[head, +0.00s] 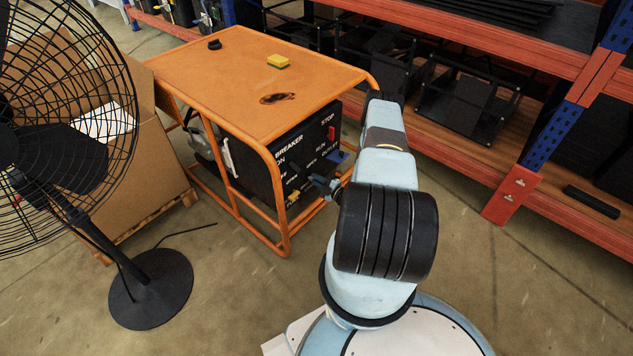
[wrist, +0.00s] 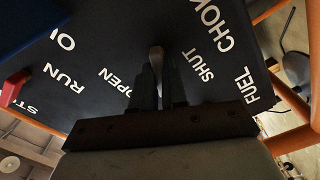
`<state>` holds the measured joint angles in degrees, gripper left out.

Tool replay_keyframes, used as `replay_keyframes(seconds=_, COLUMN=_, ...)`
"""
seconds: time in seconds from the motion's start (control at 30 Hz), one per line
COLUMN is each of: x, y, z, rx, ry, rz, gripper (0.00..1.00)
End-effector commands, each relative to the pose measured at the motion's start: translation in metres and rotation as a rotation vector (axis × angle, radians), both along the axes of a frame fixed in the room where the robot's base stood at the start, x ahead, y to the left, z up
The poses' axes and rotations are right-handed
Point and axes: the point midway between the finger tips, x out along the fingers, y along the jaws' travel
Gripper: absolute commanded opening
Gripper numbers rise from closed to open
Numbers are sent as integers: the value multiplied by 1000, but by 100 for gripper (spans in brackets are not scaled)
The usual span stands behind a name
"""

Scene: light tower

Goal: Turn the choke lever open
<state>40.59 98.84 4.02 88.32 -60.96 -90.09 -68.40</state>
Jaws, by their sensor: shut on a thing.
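In the head view my gripper (head: 322,186) is at the front of the generator's black panel (head: 268,165). The lever itself cannot be made out there.
The orange generator frame (head: 284,225) surrounds the panel. A red switch (head: 331,133) and a blue part (head: 338,157) are on the panel. A black fan (head: 150,288) stands left; orange shelving (head: 512,195) is right.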

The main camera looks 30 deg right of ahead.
Motion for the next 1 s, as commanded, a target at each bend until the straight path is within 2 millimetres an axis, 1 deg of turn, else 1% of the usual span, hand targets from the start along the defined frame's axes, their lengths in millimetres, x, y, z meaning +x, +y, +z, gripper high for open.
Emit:
replay_keyframes(seconds=0.03, x=-2, y=0, z=-2, rx=42, ry=22, rz=0, gripper=0)
replay_keyframes(seconds=0.6, x=0, y=-6, z=3, rx=551, ry=208, rz=-2, gripper=0)
replay_keyframes(seconds=1.0, x=1, y=-11, z=5, rx=853, ry=318, rz=-3, gripper=0)
